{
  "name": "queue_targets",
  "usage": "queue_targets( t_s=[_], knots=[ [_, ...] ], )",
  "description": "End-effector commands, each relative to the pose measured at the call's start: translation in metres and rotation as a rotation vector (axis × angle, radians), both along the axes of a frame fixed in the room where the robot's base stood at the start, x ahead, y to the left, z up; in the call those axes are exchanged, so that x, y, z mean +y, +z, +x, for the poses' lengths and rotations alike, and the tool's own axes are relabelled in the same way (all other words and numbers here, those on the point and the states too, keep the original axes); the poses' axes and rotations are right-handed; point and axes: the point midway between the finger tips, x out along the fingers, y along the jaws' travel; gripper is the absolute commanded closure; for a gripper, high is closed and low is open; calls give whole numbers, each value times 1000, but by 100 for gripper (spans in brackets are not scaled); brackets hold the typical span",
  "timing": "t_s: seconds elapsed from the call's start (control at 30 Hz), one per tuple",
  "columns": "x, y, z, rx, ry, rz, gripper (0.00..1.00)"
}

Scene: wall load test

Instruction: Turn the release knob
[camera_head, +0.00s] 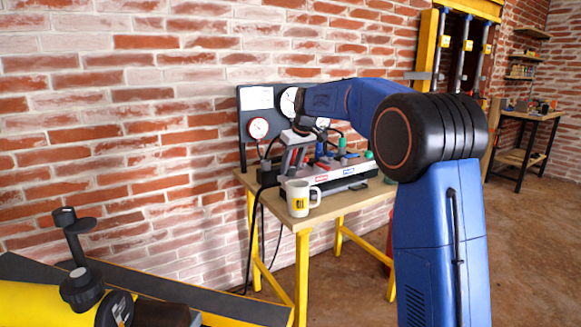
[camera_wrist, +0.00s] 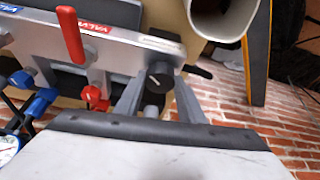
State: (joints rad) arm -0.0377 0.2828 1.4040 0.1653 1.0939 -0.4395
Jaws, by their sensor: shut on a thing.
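The release knob (camera_wrist: 158,78) is a black round knob with a pale pointer mark, on the end of a grey pump unit (camera_wrist: 125,52) in the wrist view. My gripper (camera_wrist: 157,92) has one grey finger on each side of it and is shut on it. The pointer slants across the knob's face. In the head view my gripper (camera_head: 291,148) reaches down at the left end of the pump unit (camera_head: 340,184) on the bench, and the knob cannot be made out there.
A white mug (camera_head: 299,198) stands at the bench front, close to my gripper; it also shows in the wrist view (camera_wrist: 222,18). A red lever (camera_wrist: 70,34), a small red knob (camera_wrist: 95,97) and blue fittings (camera_wrist: 38,102) sit nearby. Gauges (camera_head: 258,128) stand behind.

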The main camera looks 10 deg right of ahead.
Motion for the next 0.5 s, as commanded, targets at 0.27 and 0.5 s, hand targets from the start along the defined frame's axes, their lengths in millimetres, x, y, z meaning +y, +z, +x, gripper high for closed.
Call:
queue_targets(
  t_s=[0.27,0.5],
  knots=[
    [-3,0,2,0,259,1,87],
    [-4,0,3,0,459,0,87]
  ],
)
